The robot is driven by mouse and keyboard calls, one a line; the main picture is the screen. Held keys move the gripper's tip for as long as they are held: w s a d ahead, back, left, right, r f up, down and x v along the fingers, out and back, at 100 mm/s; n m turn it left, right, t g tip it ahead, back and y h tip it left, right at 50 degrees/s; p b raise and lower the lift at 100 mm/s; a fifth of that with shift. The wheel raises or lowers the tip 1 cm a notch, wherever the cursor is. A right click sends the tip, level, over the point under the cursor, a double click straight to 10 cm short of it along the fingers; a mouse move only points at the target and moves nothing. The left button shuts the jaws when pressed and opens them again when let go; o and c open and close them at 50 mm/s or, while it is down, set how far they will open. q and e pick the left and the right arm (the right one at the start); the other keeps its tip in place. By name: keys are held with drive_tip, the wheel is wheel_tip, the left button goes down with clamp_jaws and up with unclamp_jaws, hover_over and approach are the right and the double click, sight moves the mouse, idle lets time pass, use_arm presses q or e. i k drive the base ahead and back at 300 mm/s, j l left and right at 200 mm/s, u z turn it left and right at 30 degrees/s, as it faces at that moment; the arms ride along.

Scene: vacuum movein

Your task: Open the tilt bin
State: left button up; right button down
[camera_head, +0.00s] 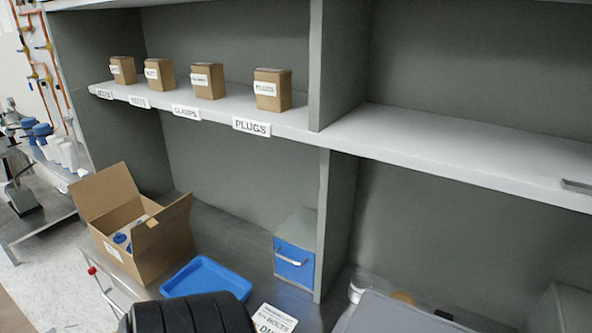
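The tilt bin (294,262) is a grey box with a blue front and a pale bar handle across it. Nothing touches the handle. Neither of my grippers can be made out in the head view.
An open cardboard box (165,250) with blue-and-white items stands left of the bin. A blue tray (207,277) lies between them.

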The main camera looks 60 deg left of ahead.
sight(296, 264)
drive_tip(key=u, duration=1.95)
drive_tip(key=k+l+z, duration=0.25)
drive_tip(key=l, duration=0.15)
